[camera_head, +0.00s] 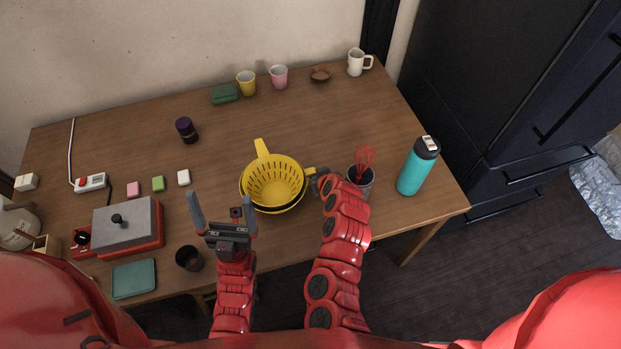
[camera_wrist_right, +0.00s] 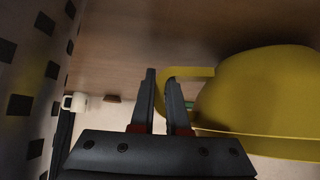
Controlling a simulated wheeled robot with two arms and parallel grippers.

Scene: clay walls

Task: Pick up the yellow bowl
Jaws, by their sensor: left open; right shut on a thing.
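The yellow bowl (camera_head: 273,180) has slotted holes like a colander, and stands upright at the middle of the table. One handle sticks up at its back and another at its right side. A second rim shows under it, perhaps another vessel. My right gripper (camera_head: 316,178) is shut on the right handle; the wrist view shows the fingers (camera_wrist_right: 162,82) around this handle, with the yellow bowl (camera_wrist_right: 260,92) beside them. My left gripper (camera_head: 223,208) is open and empty, left of the bowl, its fingers pointing away from me.
A dark cup with a red whisk (camera_head: 364,160) stands close beside my right gripper, with a teal bottle (camera_head: 418,168) further right. A dark cup (camera_head: 189,257) stands near my left wrist. A grey-and-red appliance (camera_head: 128,222) is at left.

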